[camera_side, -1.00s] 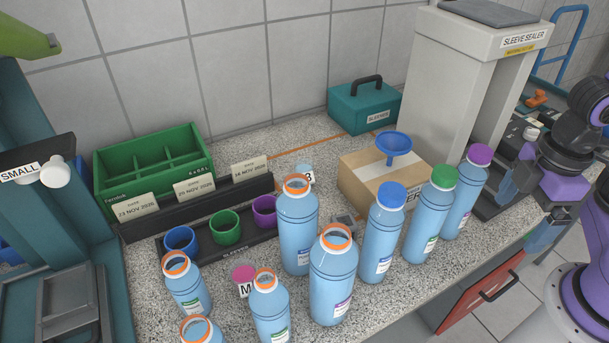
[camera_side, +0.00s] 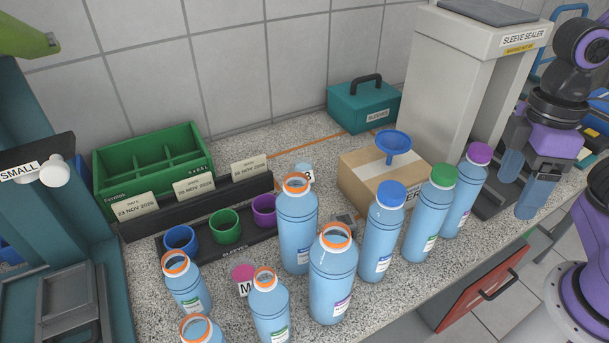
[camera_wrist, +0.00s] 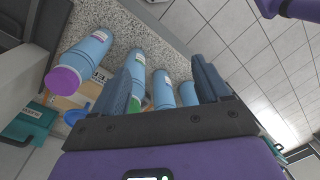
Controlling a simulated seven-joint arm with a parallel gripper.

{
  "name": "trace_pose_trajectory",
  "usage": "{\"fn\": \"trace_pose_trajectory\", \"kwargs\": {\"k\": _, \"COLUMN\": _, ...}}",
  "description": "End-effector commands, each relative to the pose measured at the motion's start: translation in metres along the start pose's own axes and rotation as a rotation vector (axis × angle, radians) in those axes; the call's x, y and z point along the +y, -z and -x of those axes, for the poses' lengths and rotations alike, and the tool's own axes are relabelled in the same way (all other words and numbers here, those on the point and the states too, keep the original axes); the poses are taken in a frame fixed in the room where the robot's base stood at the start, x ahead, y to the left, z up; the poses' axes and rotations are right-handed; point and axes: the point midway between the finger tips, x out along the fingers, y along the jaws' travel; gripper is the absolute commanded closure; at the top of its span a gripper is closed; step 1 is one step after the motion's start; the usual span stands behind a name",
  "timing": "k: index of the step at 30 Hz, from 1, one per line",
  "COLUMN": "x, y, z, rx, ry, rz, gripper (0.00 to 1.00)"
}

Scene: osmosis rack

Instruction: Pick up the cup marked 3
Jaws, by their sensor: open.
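A small pale-blue cup (camera_side: 304,170) shows behind a tall orange-rimmed bottle (camera_side: 297,230). The bottle hides most of it; a dark mark like a 3 shows at its right edge, partly covered. A pink-topped cup (camera_side: 243,272) marked M stands in front, to the left of that bottle. My gripper (camera_side: 520,185) is open and empty at the far right, beside the sealer and well away from the cups, with its fingers pointing down. In the wrist view my gripper (camera_wrist: 166,65) shows its two fingers apart, with bottles beyond; I cannot make out the marked cup there.
Several tall bottles stand between my gripper and the cup, including blue-capped (camera_side: 380,240), green-capped (camera_side: 430,220) and purple-capped (camera_side: 464,195) ones. A cardboard box (camera_side: 360,190) with a blue funnel (camera_side: 393,143) stands behind them. A black tray (camera_side: 210,252) holds three coloured cups.

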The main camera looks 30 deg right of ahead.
Motion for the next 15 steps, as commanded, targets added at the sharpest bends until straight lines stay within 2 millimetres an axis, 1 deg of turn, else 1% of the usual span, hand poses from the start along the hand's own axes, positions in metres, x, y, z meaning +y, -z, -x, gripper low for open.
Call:
{"fn": "trace_pose_trajectory", "kwargs": {"k": 1, "x": 0.001, "y": 0.010, "z": 0.002, "rx": -0.012, "ry": 0.018, "rz": -0.053, "gripper": 0.24}}
{"fn": "trace_pose_trajectory", "kwargs": {"k": 5, "x": 0.001, "y": 0.037, "z": 0.008, "rx": -0.042, "ry": 0.079, "rz": -0.213, "gripper": 0.24}}
{"fn": "trace_pose_trajectory", "kwargs": {"k": 8, "x": 0.005, "y": 0.065, "z": 0.013, "rx": -0.073, "ry": 0.140, "rz": -0.367, "gripper": 0.24}}
{"fn": "trace_pose_trajectory", "kwargs": {"k": 11, "x": 0.011, "y": 0.097, "z": 0.018, "rx": -0.107, "ry": 0.212, "rz": -0.535, "gripper": 0.24}}
{"fn": "trace_pose_trajectory", "kwargs": {"k": 15, "x": 0.027, "y": 0.143, "z": 0.024, "rx": -0.156, "ry": 0.317, "rz": -0.764, "gripper": 0.24}}
